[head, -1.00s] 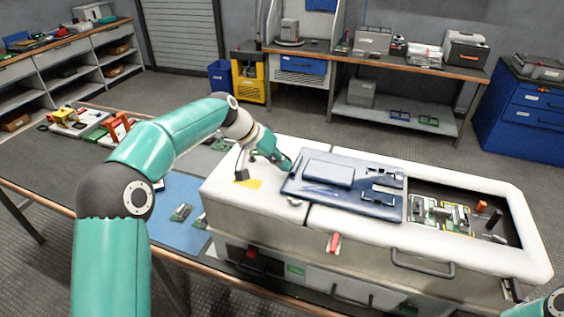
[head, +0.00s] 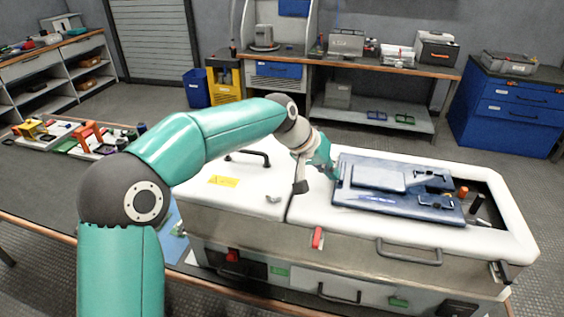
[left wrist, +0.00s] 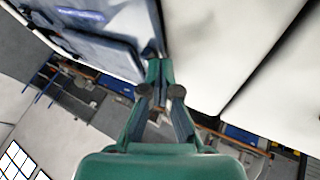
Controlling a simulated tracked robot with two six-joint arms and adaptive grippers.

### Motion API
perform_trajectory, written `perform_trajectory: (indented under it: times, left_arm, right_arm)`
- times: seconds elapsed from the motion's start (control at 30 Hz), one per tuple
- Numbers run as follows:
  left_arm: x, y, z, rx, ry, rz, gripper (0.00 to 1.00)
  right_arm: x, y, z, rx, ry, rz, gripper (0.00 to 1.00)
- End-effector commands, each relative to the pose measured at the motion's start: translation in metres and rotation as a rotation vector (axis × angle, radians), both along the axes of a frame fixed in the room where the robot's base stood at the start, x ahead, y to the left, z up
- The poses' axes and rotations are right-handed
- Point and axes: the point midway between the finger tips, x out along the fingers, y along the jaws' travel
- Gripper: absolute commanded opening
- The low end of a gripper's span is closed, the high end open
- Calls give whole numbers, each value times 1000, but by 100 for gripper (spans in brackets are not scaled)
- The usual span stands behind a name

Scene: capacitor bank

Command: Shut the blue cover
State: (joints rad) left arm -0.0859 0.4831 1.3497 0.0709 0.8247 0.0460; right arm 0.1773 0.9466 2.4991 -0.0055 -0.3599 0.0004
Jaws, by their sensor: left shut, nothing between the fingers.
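The blue cover (head: 375,199) lies flat on the white-topped cabinet (head: 232,196), over most of the opening in its right part. A strip of the opening (head: 488,207) shows past the cover's right end. My left gripper (head: 333,173) is shut and empty at the cover's left end; in the left wrist view its closed fingertips (left wrist: 158,64) are right by the edge of the cover (left wrist: 100,28). I cannot tell for sure whether they touch it. My right gripper is out of view.
An orange part (head: 462,191) and a black post (head: 477,203) stand in the uncovered strip. A black handle (head: 249,155) rises from the cabinet's left lid. A red latch (head: 317,238) and a front handle (head: 410,255) sit on the cabinet's front.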

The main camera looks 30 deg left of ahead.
Motion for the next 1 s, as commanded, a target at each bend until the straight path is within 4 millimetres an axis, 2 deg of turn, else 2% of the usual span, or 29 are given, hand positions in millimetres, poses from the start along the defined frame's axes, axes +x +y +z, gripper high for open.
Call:
perform_trajectory:
  times: [0.03, 0.2, 0.4, 0.6, 1.0]
  left_arm:
    - [2, -16, 3, 1, 0, -2, 0]
    - [11, -61, 3, 2, 1, 3, 0]
    - [19, -97, 3, 1, 1, 7, 0]
    - [22, -110, 1, 1, 0, 9, 0]
    - [22, -113, 0, -2, 0, 10, 0]
  right_arm:
    - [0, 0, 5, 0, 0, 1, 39]
    - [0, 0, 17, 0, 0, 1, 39]
    - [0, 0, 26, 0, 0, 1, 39]
    - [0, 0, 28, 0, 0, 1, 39]
    - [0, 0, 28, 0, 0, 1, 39]
